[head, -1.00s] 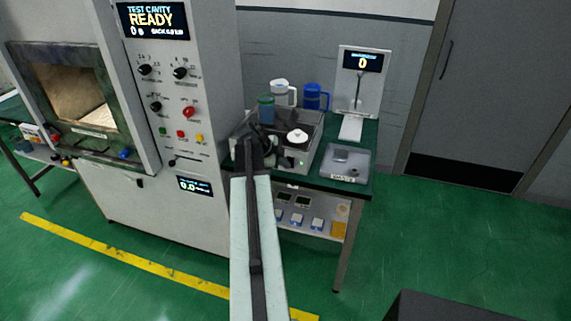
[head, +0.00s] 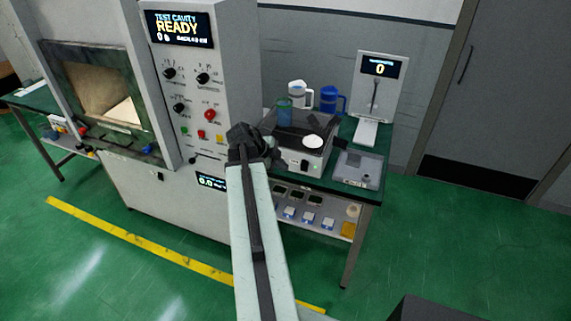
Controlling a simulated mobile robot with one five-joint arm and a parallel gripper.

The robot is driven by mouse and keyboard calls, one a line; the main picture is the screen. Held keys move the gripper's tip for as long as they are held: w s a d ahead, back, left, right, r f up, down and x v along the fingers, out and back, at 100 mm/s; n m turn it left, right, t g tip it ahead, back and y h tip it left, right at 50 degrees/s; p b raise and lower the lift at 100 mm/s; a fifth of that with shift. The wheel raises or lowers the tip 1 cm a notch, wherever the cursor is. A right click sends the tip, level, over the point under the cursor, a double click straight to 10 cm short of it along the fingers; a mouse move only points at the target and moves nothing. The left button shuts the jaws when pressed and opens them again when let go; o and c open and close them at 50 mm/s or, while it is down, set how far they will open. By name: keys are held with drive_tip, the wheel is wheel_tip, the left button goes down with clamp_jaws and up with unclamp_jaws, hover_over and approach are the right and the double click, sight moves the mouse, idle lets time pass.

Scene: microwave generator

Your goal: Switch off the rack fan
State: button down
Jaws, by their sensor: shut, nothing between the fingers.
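The tall grey cabinet (head: 228,75) carries a control panel with black knobs (head: 170,73), a large red button (head: 210,114) and a row of small green, red and yellow buttons (head: 201,134). A small black lever or toggle (head: 193,160) sits low on the panel, left of my arm. The labels are too small to read, so I cannot tell which control is the rack fan's. My gripper (head: 266,148) is shut and empty, to the right of the panel by the cabinet's right edge. My arm hides part of the cabinet's lower right side.
An open chamber (head: 98,85) is in the cabinet's left part. Right of my gripper, a green bench (head: 345,190) holds a grey unit (head: 311,161), mugs (head: 300,94), a display stand (head: 378,90) and a clear-lidded box (head: 358,168).

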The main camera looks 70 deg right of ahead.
sight(302, 170)
drive_tip(key=shift+y, duration=0.3)
drive_tip(key=s+d+f+b, duration=0.1)
drive_tip(key=d+f+b, duration=0.1)
drive_tip(key=d+f, duration=0.1)
drive_tip(key=s+d+f+b, duration=0.1)
drive_tip(key=d+f+b, duration=0.2)
drive_tip(key=s+d+f+b, duration=0.2)
drive_tip(key=d+f+b, duration=0.1)
drive_tip(key=shift+d, duration=0.25)
idle(0.4)
